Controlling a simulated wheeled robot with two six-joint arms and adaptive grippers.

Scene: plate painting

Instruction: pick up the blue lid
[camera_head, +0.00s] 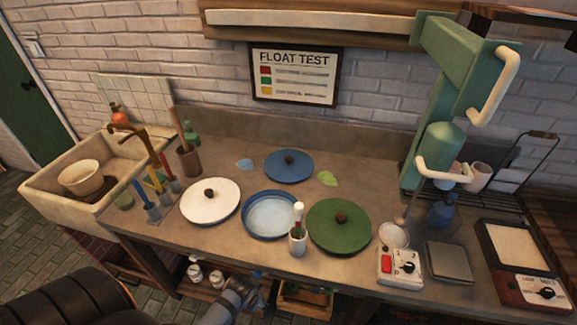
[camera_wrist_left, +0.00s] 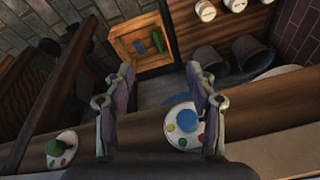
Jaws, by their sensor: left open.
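The blue lid (camera_head: 289,166) lies flat at the back middle of the counter, with a dark round knob on top. My left gripper is open and empty in the left wrist view (camera_wrist_left: 160,70). In the head view my left wrist (camera_head: 235,297) is low at the front, below the counter edge and well apart from the lid. The fingertips cannot be made out there. The lid cannot be identified in the left wrist view. My right gripper is not in view.
A white lid (camera_head: 210,201), a blue dish (camera_head: 270,228) and a green lid (camera_head: 339,226) lie in front of the blue lid. A small cup (camera_head: 297,242) with tools stands between dish and green lid. A green press (camera_head: 442,150) stands at right. A wooden crate (camera_wrist_left: 122,48) sits below.

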